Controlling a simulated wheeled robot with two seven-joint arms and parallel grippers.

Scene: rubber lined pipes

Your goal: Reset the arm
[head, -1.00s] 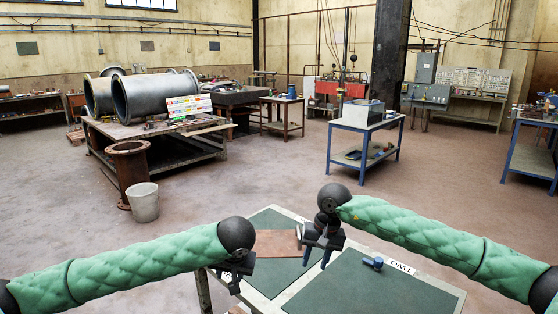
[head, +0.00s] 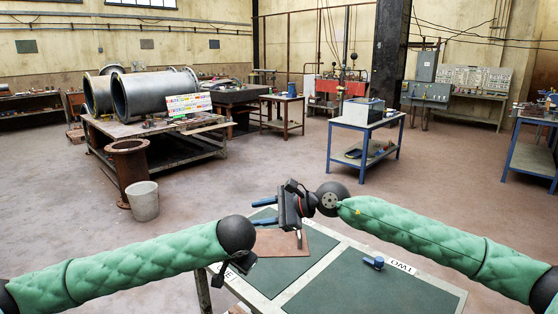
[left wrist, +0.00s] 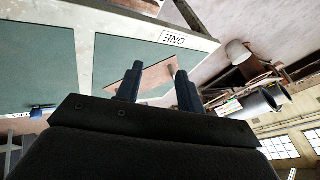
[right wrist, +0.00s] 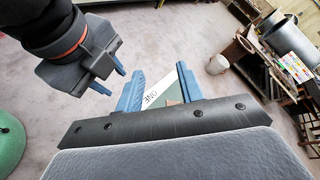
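The work table (head: 345,262) stands in front of me with two green panels lettered ONE and TWO. My right gripper (head: 258,211) is open and empty above the panel ONE side, its fingers pointing left. Its spread fingers show in the right wrist view (right wrist: 160,82). My left gripper (head: 238,264) hangs by the table's left edge and is partly hidden by its own wrist. The left wrist view (left wrist: 158,75) shows its fingers apart with nothing held. The left gripper also shows in the right wrist view (right wrist: 110,75).
A brown board (head: 318,243) with a small upright peg lies on panel ONE. A blue object (head: 374,262) lies on panel TWO. A pale bucket (head: 143,201) stands on the floor at the left. A blue-framed cart (head: 366,126) stands beyond the table.

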